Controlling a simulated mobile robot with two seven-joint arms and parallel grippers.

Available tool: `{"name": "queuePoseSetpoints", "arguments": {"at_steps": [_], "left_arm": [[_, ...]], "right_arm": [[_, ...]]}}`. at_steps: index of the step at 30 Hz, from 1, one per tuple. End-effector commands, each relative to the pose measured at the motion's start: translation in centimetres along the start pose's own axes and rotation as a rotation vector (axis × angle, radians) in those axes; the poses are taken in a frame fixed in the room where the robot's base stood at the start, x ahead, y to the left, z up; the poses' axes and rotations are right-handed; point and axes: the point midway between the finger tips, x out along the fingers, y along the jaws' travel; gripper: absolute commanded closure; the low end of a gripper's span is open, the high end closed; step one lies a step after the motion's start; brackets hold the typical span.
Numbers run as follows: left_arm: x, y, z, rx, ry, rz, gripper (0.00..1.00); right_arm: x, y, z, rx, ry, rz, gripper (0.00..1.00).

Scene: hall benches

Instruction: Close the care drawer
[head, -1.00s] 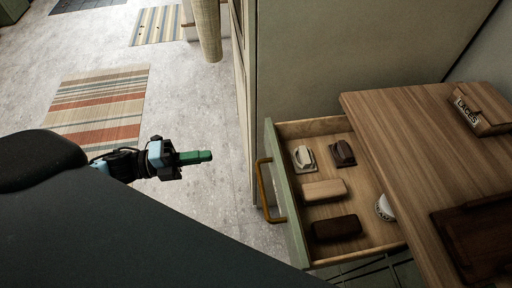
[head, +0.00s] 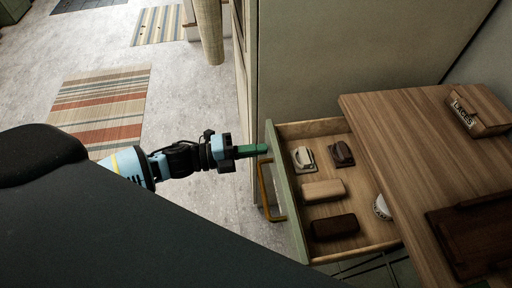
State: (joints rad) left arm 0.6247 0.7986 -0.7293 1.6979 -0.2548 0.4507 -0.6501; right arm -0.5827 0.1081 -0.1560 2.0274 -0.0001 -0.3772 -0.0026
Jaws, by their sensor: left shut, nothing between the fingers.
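The care drawer (head: 284,190) is pulled out from under the wooden bench top, with a green front and a brass handle (head: 265,190) on its left face. Inside lie brushes, a cream block (head: 323,190), a dark brown block (head: 335,227) and a round white tin (head: 382,207). My left gripper (head: 262,149) is shut and empty, its green fingers pointing right. Its tips are close to the upper end of the drawer front, above the handle; I cannot tell whether they touch. My right gripper is not in view.
The wooden bench top (head: 410,140) bears a box labelled LACES (head: 470,114) and a dark tray (head: 445,245). A pale wall panel (head: 345,60) stands behind the drawer. Open floor with a striped rug (head: 100,105) lies to the left.

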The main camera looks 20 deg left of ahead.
Motion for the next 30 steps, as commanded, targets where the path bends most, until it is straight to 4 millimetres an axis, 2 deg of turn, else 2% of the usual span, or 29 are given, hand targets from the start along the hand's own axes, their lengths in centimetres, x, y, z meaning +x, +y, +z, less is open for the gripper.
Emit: {"name": "queuePoseSetpoints", "arguments": {"at_steps": [12, 17, 23, 30], "left_arm": [[0.2, 0.0, 0.0, 0.000, 0.000, 0.000, 1.00], [1.2, 0.0, 0.0, 0.001, 0.000, -0.001, 1.00], [4.5, -0.1, 0.0, 0.002, 0.001, -0.004, 1.00], [10.6, -0.1, -0.1, 0.001, 0.002, -0.004, 1.00]], "right_arm": [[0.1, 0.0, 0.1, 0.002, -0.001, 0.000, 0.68], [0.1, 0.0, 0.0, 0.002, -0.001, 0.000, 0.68], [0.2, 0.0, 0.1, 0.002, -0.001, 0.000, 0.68], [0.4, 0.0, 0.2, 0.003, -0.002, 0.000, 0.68]]}}
